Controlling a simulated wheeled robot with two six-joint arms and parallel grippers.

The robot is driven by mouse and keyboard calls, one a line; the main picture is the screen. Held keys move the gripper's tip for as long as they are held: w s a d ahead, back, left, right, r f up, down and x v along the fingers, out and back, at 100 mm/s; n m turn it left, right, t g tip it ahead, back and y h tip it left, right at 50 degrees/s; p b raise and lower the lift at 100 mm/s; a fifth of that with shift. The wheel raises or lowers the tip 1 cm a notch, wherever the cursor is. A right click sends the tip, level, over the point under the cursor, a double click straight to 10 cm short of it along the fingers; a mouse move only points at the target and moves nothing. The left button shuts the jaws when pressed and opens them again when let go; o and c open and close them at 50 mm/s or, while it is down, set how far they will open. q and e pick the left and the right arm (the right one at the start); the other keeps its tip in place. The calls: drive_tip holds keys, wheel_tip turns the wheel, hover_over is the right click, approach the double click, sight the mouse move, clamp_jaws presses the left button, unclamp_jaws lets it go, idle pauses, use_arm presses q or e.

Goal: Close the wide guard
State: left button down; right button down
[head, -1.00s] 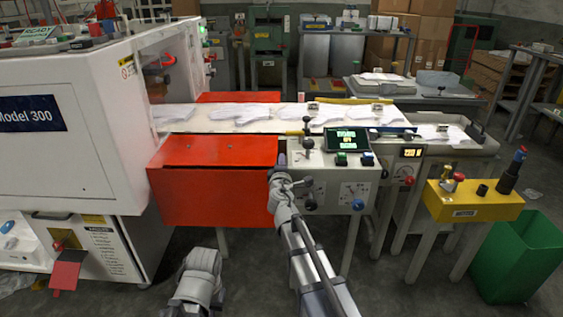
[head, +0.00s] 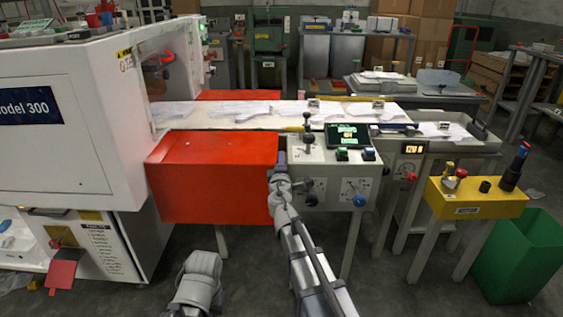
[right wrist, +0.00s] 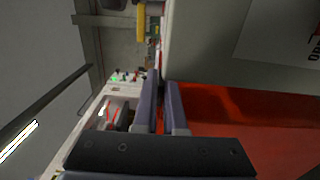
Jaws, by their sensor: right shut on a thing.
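The wide guard is a large red panel (head: 212,180) on the front of the white machine, below the white conveyor bed. The exact contact is hidden between the fingers. My left arm shows only at the bottom of the head view, and its jaws are out of sight.
A grey control box (head: 335,170) with levers and a screen stands just right of the right gripper. A yellow button box (head: 470,198) and a green bin (head: 520,262) are farther right. The white machine (head: 75,150) is at the left. Pale gloves lie on the conveyor.

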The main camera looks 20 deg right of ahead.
drive_tip(key=shift+s+f, duration=0.1)
drive_tip(key=shift+s, duration=0.05)
drive_tip(key=c, duration=1.2)
unclamp_jaws()
drive_tip(key=shift+f, duration=0.15)
drive_tip(key=shift+o, duration=1)
drive_tip(key=v, duration=0.7)
drive_tip(key=shift+s, duration=0.3)
drive_tip(key=shift+a, duration=0.15)
